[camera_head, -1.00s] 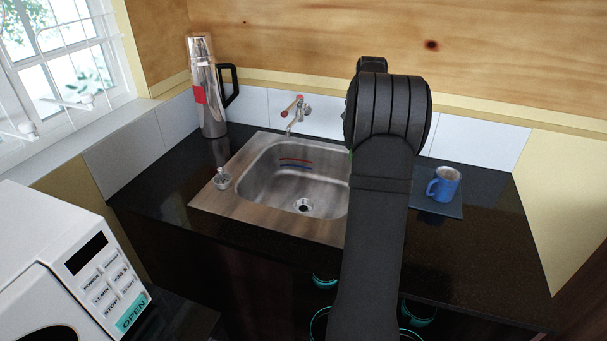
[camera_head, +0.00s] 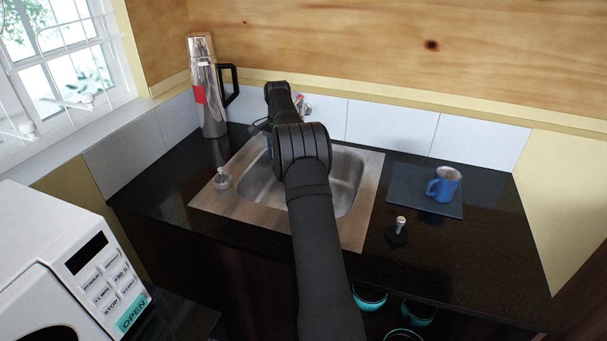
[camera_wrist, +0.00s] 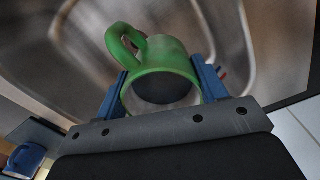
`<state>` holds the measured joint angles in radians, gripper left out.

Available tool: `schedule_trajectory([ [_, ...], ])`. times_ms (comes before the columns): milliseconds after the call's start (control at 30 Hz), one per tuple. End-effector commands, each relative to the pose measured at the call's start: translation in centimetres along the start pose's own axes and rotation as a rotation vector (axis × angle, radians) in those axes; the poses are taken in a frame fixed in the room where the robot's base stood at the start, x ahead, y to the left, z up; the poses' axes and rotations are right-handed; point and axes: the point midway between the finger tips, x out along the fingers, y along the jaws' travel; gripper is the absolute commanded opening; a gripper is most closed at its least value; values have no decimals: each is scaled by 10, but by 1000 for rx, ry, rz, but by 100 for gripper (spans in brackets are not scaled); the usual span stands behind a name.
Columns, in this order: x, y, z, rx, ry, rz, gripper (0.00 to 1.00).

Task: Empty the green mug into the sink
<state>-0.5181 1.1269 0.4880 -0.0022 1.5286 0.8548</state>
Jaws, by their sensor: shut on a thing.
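The green mug (camera_wrist: 160,60) shows in the wrist view, with its handle at its upper left. My gripper (camera_wrist: 162,85) is shut on it, a blue finger on each side of the body. The dark opening of the mug faces the camera, and I cannot tell what is inside. The steel sink (camera_head: 347,180) is behind my arm in the head view, and its basin fills the background of the wrist view (camera_wrist: 85,60).
A blue mug (camera_head: 444,184) stands on a dark mat (camera_head: 405,185) right of the sink. A black stopper-like object (camera_head: 398,232) is in front of it. A steel flask (camera_head: 208,90) stands back left. The tap (camera_head: 302,103) is partly hidden behind my arm. A white microwave (camera_head: 70,260) is front left.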

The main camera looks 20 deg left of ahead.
Motion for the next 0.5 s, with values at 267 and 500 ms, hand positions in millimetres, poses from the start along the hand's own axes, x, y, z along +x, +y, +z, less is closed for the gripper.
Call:
schedule_trajectory([
  [267, 23, -37, 13, 42, 1, 0, 28],
  [500, 31, -50, 18, 60, 0, 0, 28],
])
